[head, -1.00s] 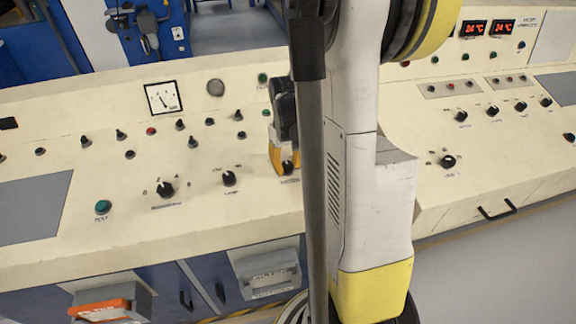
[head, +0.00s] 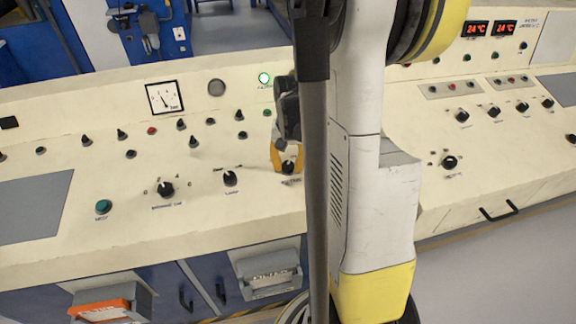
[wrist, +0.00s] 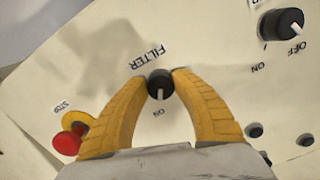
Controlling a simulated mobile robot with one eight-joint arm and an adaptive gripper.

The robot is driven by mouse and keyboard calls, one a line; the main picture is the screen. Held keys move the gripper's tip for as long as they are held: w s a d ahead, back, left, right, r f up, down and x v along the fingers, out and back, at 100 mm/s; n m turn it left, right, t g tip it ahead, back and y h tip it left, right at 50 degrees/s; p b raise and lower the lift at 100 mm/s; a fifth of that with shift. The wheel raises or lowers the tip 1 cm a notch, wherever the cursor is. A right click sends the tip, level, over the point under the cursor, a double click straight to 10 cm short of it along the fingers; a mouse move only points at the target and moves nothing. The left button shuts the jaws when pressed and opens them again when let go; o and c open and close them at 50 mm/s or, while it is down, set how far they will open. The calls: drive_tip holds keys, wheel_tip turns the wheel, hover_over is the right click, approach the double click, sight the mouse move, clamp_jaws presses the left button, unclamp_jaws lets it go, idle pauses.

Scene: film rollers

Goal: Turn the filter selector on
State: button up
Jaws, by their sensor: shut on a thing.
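The filter selector (wrist: 159,84) is a small black round knob with a white pointer line on the cream panel. In the wrist view its pointer lies toward the ON mark; the FILTER label stands on the knob's other side. My gripper (wrist: 160,73) has its two yellow fingers shut on the knob from both sides. In the head view my gripper (head: 287,163) reaches down to the selector (head: 288,169), partly beside my arm. A green lamp (head: 264,78) above it on the panel is lit.
Another black knob (wrist: 281,24) with OFF and ON marks is close by. A red stop button (wrist: 66,143) on a yellow base lies near one finger. More knobs, such as the one on the left (head: 166,189), and a gauge (head: 164,97) share the panel.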

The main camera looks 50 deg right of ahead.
sight(289, 166)
idle(0.3)
drive_tip(key=o, duration=1.2)
drive_tip(key=r, duration=1.2)
drive_tip(key=shift+s, duration=0.25)
drive_tip(key=s+a+r+n+t, duration=0.1)
drive_tip(key=a+n+t, duration=0.1)
drive_tip(key=a, duration=0.6)
drive_tip(key=s+a+r+n+t, duration=0.1)
drive_tip(key=a+n, duration=0.3)
drive_tip(key=a, duration=0.4)
drive_tip(key=s+a+r+n+t, duration=0.1)
drive_tip(key=s+a+n+t, duration=0.1)
drive_tip(key=a, duration=0.7)
drive_tip(key=shift+s+a+r+n+t, duration=0.1)
drive_tip(key=shift+s+r+n+t, duration=0.3)
drive_tip(key=shift+n+t, duration=0.45)
